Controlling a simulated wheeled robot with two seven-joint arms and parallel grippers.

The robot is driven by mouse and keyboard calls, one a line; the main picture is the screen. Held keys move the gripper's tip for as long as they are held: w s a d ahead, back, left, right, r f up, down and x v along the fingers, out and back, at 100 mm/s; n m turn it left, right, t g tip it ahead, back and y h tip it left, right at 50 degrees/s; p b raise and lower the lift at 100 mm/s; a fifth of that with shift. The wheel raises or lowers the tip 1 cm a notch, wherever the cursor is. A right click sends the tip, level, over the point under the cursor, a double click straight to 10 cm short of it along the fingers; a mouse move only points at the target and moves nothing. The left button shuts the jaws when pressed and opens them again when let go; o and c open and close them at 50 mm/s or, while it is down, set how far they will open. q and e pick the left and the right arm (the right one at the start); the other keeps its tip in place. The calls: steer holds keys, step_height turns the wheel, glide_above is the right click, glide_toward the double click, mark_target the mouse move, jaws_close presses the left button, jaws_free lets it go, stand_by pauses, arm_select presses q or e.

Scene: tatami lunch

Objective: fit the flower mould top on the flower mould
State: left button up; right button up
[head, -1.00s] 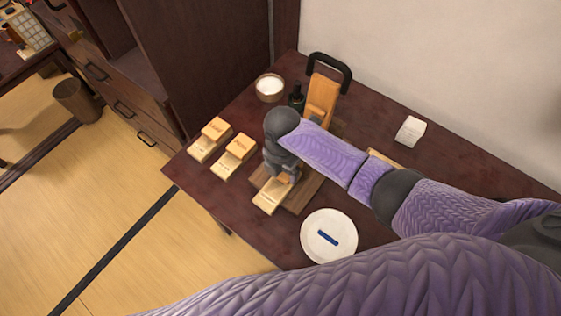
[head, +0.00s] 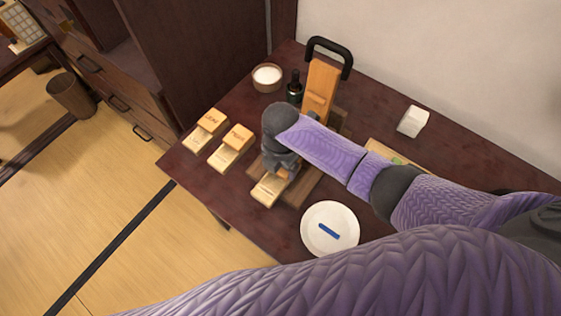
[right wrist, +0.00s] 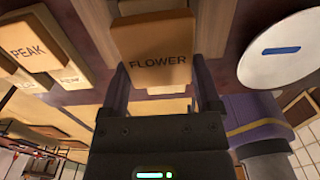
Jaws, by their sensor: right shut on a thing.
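The flower mould top (right wrist: 152,48) is an orange-tan wooden block marked FLOWER, held at the fingers of my right gripper (right wrist: 163,85) in the right wrist view. In the head view my right gripper (head: 284,168) is low over the pale wooden flower mould (head: 267,191), at the front edge of a dark wooden board (head: 302,190). Pale wood also shows between the fingers in the wrist view. My gripper and forearm hide most of the top in the head view. I cannot tell whether the top touches the mould. My left gripper is out of view.
The leaf mould (head: 198,138) and peak mould (head: 224,158), with their tops, stand to the left. A white plate (head: 312,240) with a blue strip is at the front.

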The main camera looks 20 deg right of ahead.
steer(key=shift+f+b, duration=0.3)
steer(key=shift+f, duration=0.2)
steer(key=o, duration=1)
steer(key=shift+o, duration=0.2)
step_height(320, 180, up, 9)
steer(key=p, duration=0.4)
steer(key=shift+r+p, duration=0.4)
steer(key=shift+r, duration=0.1)
